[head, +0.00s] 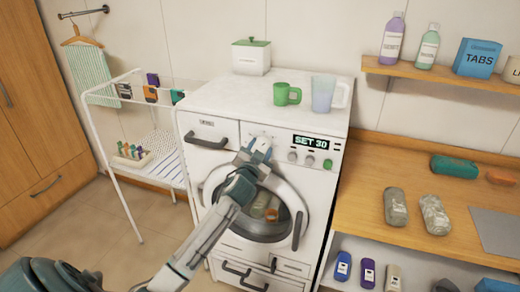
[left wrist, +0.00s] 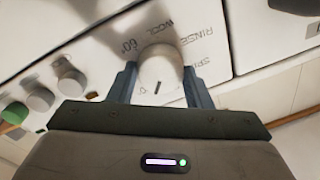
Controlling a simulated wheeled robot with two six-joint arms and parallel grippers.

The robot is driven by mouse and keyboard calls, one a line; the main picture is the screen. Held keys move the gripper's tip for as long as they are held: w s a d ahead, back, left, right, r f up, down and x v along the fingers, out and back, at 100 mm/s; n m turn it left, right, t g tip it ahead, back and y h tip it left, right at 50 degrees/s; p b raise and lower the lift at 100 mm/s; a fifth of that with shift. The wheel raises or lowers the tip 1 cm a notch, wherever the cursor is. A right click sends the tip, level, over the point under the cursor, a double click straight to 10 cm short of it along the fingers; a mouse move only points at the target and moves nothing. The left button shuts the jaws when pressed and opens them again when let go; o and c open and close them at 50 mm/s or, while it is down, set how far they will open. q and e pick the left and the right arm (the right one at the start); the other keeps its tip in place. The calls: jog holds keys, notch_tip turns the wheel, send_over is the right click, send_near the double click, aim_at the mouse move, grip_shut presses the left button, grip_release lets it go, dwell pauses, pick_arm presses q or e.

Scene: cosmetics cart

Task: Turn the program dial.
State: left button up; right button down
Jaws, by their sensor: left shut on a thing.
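The program dial (left wrist: 158,72) is a round pale knob with a dark pointer mark. In the left wrist view it sits between the two blue-grey fingers of my left gripper (left wrist: 157,88), which is shut on it. Printed labels around it include WOOL, 60° and RINSE. In the head view my left gripper (head: 258,150) is at the front panel of the white washing machine (head: 215,128), and it mostly hides the dial there. The display (head: 311,142) reads SET 30. My right gripper is not in view.
Two small knobs (head: 300,158) and a green button (head: 328,164) are right of the dial. The door (head: 265,212) is below. A green mug (head: 287,94) and a clear jug (head: 328,94) stand on top. A wooden counter (head: 365,200) is on the right.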

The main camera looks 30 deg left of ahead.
pick_arm(q)
jog(key=m, duration=0.3)
jog(key=shift+p, duration=0.35)
jog(key=m+p, duration=0.1)
jog(key=m, duration=0.1)
jog(key=shift+m+h, duration=0.3)
jog(key=shift+m, duration=0.1)
jog(key=m+p, duration=0.2)
jog(key=m, duration=0.2)
jog(key=shift+f+m+t+h+p, duration=0.1)
jog(key=shift+m+t+h+p, duration=0.2)
jog(key=shift+m+p, duration=0.7)
jog(key=shift+m+b, duration=0.3)
jog(key=shift+m, duration=0.2)
jog(key=o, duration=1)
